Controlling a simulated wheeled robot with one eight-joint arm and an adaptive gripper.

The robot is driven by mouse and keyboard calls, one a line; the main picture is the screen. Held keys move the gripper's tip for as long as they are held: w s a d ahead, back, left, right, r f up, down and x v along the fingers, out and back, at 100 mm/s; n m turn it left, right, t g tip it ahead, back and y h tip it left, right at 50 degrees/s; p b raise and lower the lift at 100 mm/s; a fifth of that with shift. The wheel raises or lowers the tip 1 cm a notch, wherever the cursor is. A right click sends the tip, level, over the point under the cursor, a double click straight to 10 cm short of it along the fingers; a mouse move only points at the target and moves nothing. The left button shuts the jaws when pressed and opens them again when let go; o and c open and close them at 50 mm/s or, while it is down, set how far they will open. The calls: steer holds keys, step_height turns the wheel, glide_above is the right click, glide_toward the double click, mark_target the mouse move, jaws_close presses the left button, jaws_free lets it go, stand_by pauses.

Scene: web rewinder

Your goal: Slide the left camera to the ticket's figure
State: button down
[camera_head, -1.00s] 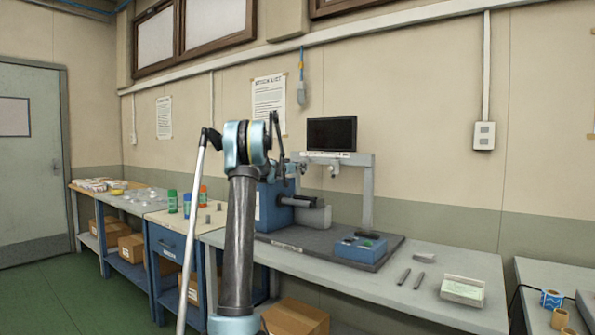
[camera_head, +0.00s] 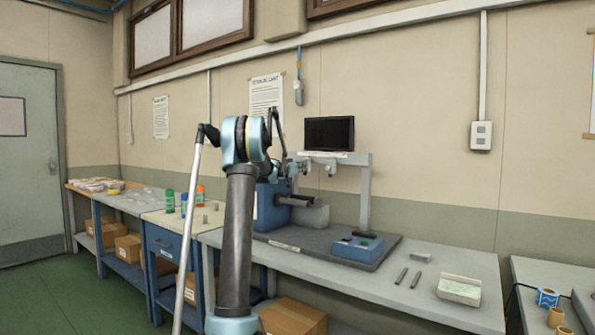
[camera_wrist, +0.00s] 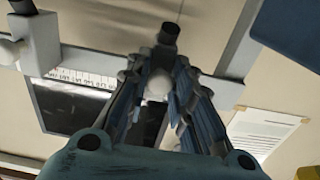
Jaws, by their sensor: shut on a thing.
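In the wrist view, which looks upside down, my gripper (camera_wrist: 156,82) is shut on the left camera (camera_wrist: 168,34), a small unit with a dark barrel and a pale round knob between the fingers. The camera sits at the grey rail (camera_wrist: 215,92) of the rewinder. A white scale strip (camera_wrist: 85,78) with marks too small to read lies along the rail. The right camera (camera_wrist: 10,50) is at the picture's left edge, apart from my gripper. In the head view the rail (camera_head: 350,158) runs below the monitor, and my arm hides most of the gripper. No ticket figure is readable.
The dark monitor (camera_head: 330,133) stands just above the rail. The blue rewinder housing (camera_head: 272,205) and a blue control box (camera_head: 357,248) are below it. The bench (camera_head: 440,260) holds two grey rods and a pale box (camera_head: 459,290).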

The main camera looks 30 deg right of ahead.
steer(key=c, duration=1.5)
jaws_free()
steer(key=shift+o, duration=0.2)
steer(key=v, duration=1.2)
steer(key=shift+f, duration=0.1)
